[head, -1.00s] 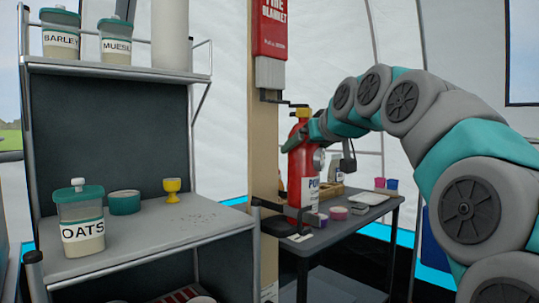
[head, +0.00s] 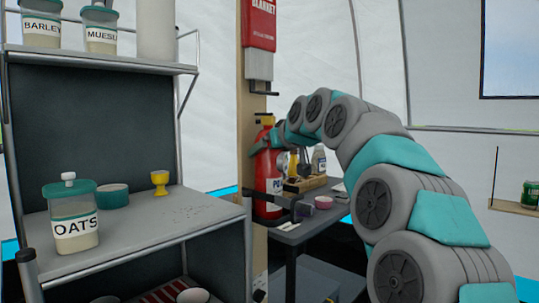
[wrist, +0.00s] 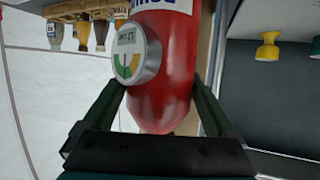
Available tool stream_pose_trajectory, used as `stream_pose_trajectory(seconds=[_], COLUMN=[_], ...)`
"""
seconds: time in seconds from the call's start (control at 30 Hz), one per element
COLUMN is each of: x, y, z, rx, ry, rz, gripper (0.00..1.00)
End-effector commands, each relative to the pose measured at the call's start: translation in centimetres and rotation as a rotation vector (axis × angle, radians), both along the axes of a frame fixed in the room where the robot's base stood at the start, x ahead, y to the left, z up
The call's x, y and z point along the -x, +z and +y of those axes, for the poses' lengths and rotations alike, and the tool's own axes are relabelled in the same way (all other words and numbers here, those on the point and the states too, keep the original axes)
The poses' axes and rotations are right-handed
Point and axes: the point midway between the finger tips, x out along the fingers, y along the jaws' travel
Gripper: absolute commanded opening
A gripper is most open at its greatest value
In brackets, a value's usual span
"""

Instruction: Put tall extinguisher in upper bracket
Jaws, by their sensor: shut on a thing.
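The tall red extinguisher (head: 266,172) is upright beside the wooden post (head: 253,150), with a white label and a round gauge. My gripper (head: 270,138) is shut on its upper part. In the wrist view the two dark fingers of my gripper (wrist: 162,100) flank the red body (wrist: 168,85), gauge at left. A black bracket (head: 290,208) on the post reaches across the extinguisher's lower part; I cannot tell whether the extinguisher sits inside it. Another small black bracket (head: 262,90) is higher on the post, under a grey box.
A red fire blanket case (head: 259,25) hangs high on the post. The shelf unit (head: 170,225) at left holds an oats jar (head: 72,222), a teal bowl and a yellow cup.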

Motion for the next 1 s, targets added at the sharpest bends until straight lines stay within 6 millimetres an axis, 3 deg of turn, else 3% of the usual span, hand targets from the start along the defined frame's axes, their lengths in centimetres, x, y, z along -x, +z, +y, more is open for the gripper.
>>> stream_pose_trajectory(seconds=[0.3,0.33,0.37,0.77,1.0], x=[0.1,0.1,0.1,0.2,2.1], y=[0.1,0.1,0.1,0.4,1.4], z=[-0.1,-0.1,-0.1,-0.1,-1.3], rx=[-0.002,-0.001,-0.001,-0.002,-0.003], ry=[-0.001,-0.001,-0.001,-0.001,-0.001], rz=[-0.006,-0.005,-0.005,-0.004,-0.006], gripper=[0.0,0.93,0.97,1.0,1.0])
